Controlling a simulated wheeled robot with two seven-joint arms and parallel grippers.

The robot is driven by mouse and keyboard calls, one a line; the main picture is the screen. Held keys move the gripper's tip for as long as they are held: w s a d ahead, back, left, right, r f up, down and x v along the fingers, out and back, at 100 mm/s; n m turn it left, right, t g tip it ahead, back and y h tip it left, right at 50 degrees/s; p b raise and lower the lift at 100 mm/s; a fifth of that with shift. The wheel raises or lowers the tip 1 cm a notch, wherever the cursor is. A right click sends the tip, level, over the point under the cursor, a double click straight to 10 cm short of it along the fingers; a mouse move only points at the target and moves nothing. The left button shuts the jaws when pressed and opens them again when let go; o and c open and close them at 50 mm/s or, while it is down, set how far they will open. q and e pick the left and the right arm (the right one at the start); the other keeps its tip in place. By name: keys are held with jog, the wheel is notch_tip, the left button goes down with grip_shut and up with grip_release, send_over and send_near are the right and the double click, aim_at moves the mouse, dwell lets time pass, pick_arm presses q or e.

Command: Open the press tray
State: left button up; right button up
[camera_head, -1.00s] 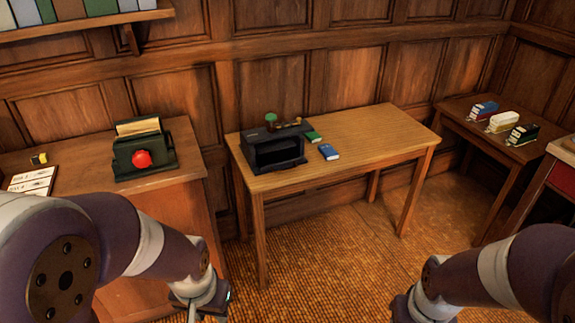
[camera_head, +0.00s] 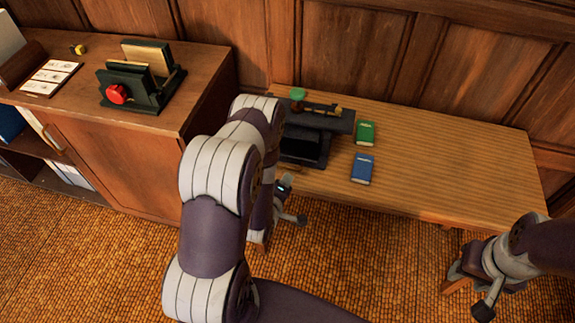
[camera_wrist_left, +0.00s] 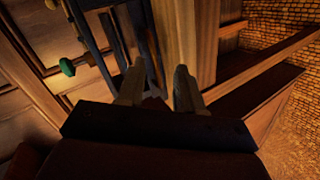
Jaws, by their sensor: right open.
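The dark press (camera_head: 335,122) stands at the left end of the wooden table, with a green knob (camera_head: 298,94) on top. Its dark front opening (camera_head: 303,147) is partly hidden by my left arm; I cannot make out the tray apart from it. My left gripper (camera_head: 290,203) is low at the table's front edge, below the press front. In the left wrist view its two fingers (camera_wrist_left: 157,88) are apart with nothing seen held, pointing toward the dark press frame and table edge. My right gripper (camera_head: 482,297) is open, at the lower right, away from the press.
A green book (camera_head: 365,132) and a blue book (camera_head: 363,168) lie right of the press on the table (camera_head: 450,160). A cabinet (camera_head: 135,160) at the left holds a dark holder with a red knob (camera_head: 117,94). The table's right part is clear.

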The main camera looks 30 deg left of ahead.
pick_arm(q)
jog(key=s+n+t+y, duration=0.2)
jog(key=s+n+t, duration=0.1)
jog(key=s+n, duration=0.3)
jog(key=shift+m, duration=0.6)
jog(key=b+x, duration=0.4)
jog(key=x, duration=0.8)
jog(key=shift+d+f, duration=0.15)
pick_arm(e)
jog(key=f, duration=0.3)
jog(key=shift+s+d+f, duration=0.2)
jog(key=shift+s+d, duration=0.05)
jog(key=shift+s, duration=0.1)
pick_arm(q)
jog(key=shift+h, duration=0.3)
grip_shut()
